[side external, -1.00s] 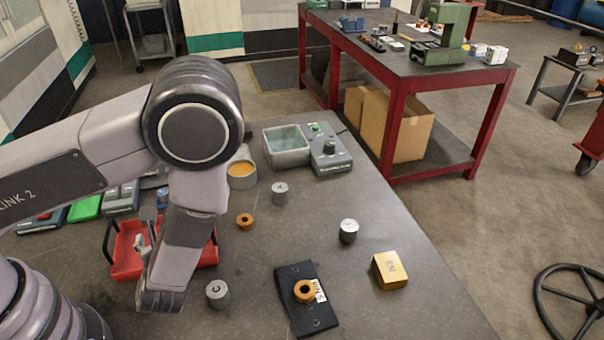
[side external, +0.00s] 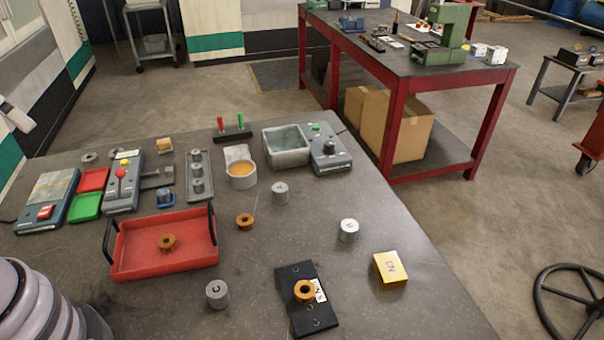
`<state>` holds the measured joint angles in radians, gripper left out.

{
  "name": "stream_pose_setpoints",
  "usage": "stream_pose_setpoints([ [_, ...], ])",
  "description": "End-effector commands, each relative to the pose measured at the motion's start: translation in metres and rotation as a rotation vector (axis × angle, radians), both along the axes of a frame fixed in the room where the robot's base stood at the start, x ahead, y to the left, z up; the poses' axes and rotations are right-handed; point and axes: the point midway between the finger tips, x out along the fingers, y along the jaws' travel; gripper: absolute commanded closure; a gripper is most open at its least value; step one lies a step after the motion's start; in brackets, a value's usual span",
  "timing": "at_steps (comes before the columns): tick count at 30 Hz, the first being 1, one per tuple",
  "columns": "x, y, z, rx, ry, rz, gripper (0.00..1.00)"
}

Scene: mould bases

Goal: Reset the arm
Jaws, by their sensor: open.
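My gripper is not clearly in view. A small pale part at the left edge may belong to my arm, but I cannot tell which part. My base shows at the lower left. The red tray (side external: 190,260) with dark handles stands on the grey bench (side external: 400,270), and an orange ring (side external: 167,242) lies inside it. A second orange ring (side external: 245,221) lies right of the tray. A third orange ring (side external: 305,291) sits on a black plate (side external: 322,318) near the front.
Grey cylinders (side external: 217,293), (side external: 280,193), (side external: 349,230) stand apart on the bench. A yellow block (side external: 390,268) is at the right. A cup (side external: 242,175), a grey bin (side external: 286,146) and control boxes (side external: 330,150), (side external: 124,182) line the back. The space above the bench is clear.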

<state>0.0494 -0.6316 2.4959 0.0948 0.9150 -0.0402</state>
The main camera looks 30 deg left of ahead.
Motion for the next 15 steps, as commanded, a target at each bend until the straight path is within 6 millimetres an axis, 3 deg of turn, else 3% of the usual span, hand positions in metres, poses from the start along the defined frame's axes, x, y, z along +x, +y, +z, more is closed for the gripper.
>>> stream_pose_setpoints([
  [5,-0.008,-0.006,0.016,-0.073,-0.119,0.033,0.32],
  [15,-0.009,-0.007,0.018,-0.08,-0.127,0.034,0.32],
])
